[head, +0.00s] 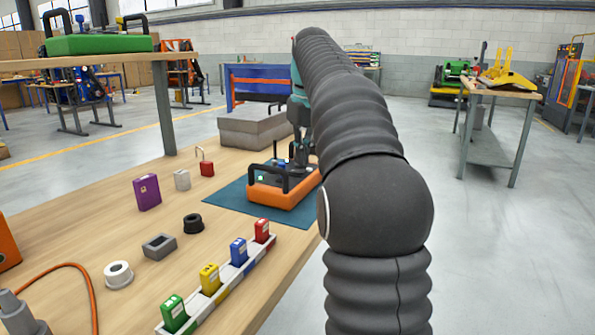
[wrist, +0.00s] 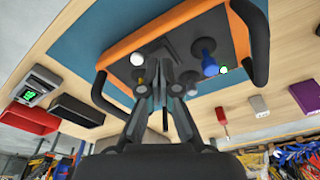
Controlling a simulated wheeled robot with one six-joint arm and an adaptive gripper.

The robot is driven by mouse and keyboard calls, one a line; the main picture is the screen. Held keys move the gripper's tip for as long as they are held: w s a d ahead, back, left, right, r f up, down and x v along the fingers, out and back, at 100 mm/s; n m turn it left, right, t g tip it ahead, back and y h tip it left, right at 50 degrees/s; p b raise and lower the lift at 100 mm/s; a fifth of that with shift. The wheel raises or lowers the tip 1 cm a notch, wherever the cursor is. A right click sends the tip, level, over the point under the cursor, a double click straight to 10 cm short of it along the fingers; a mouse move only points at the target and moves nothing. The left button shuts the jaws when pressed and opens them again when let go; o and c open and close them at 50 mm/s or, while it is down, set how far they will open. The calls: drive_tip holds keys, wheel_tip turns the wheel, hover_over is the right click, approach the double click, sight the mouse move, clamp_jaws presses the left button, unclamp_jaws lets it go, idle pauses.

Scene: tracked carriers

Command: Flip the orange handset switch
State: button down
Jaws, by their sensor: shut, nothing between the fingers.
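The orange handset (head: 283,198) lies on a teal mat (head: 232,194) on the wooden bench. It has an orange rim, a dark top panel and black side handles. In the head view my arm hides part of the handset.
A rack (head: 222,289) with several coloured blocks is in front. A grey box (head: 253,131) stands behind the mat. Open floor lies to the right.

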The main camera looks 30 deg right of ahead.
sight(302, 171)
drive_tip(key=shift+f+b, duration=0.65)
drive_tip(key=shift+f, duration=0.35)
idle(0.6)
wheel_tip(302, 171, up, 5)
drive_tip(key=p, duration=0.4)
drive_tip(key=shift+f, duration=0.1)
drive_tip(key=shift+r, duration=1.1)
drive_tip(key=shift+s, duration=0.1)
